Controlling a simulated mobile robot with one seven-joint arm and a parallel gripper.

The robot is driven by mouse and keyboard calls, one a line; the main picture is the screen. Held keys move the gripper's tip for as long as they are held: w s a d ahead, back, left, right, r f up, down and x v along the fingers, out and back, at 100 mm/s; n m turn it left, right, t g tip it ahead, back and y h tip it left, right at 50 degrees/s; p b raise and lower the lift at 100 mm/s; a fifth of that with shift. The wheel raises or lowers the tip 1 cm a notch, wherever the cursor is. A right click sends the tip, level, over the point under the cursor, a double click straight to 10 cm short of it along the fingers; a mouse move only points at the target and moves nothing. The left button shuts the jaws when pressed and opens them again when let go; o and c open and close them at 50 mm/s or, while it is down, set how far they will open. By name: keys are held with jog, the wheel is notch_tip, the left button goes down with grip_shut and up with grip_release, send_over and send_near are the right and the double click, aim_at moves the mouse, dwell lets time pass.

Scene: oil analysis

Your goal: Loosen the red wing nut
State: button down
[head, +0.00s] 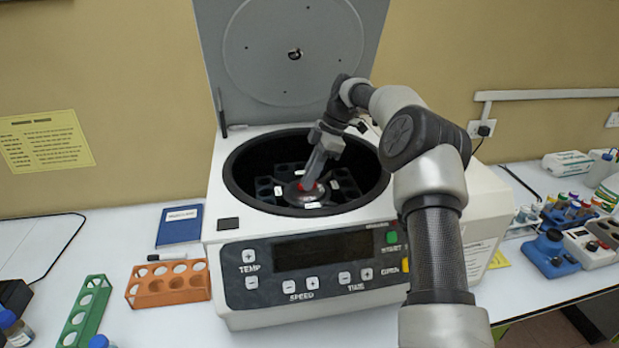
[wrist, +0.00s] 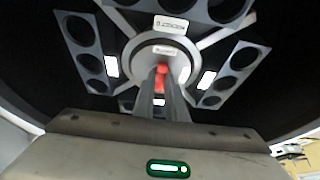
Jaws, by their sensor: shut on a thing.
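The red wing nut (wrist: 161,72) sits at the centre of the centrifuge rotor (wrist: 185,62). In the head view only a bit of red (head: 308,186) shows below my gripper's fingers. My gripper (head: 311,182) reaches down into the open bowl and its fingers meet at the nut. In the wrist view the fingers (wrist: 161,88) are close together on either side of the red nut, shut on it. The rotor's dark buckets with round holes surround the hub. The lower part of the nut is partly hidden by the fingers.
The centrifuge lid (head: 292,50) stands open behind the bowl, and the bowl's rim (head: 232,190) surrounds my gripper closely. An orange rack (head: 168,284) and a green rack (head: 85,310) stand at the left. Tubes and small devices (head: 550,254) stand at the right.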

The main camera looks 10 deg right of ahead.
dwell(0.3)
jog(key=c, duration=1.8)
grip_release()
jog(key=v, duration=0.7)
jog(key=shift+r, duration=0.25)
jog(key=shift+d, duration=0.1)
